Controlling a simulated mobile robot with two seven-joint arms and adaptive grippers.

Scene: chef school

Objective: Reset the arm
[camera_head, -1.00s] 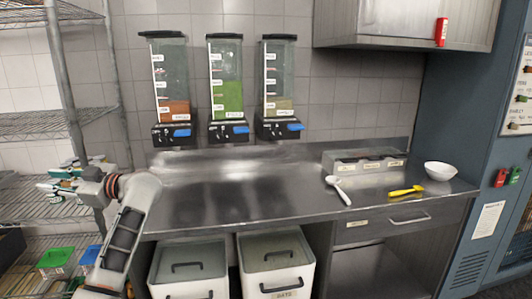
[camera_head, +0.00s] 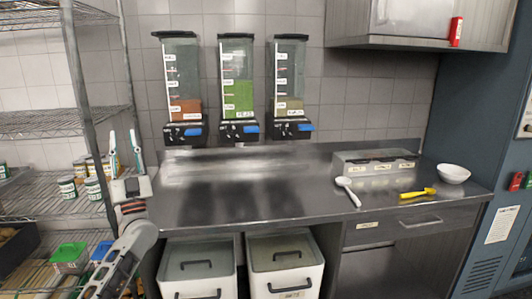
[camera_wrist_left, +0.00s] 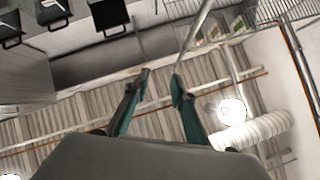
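My left gripper (camera_head: 123,134) is at the left of the head view, in front of the wire shelf rack. Its two fingers point up and stand apart with nothing between them. In the left wrist view the gripper (camera_wrist_left: 162,75) also shows both fingers apart and empty, with the ceiling behind them. My left arm comes up from the lower left in the head view. My right gripper is not in either view.
A wire rack (camera_head: 100,124) with jars (camera_head: 68,186) stands close behind my left gripper. To its right is a steel counter (camera_head: 250,196) with a white spoon (camera_head: 347,190), yellow utensil (camera_head: 418,193) and white bowl (camera_head: 453,173). Dispensers (camera_head: 238,85) hang above; the counter's left half is clear.

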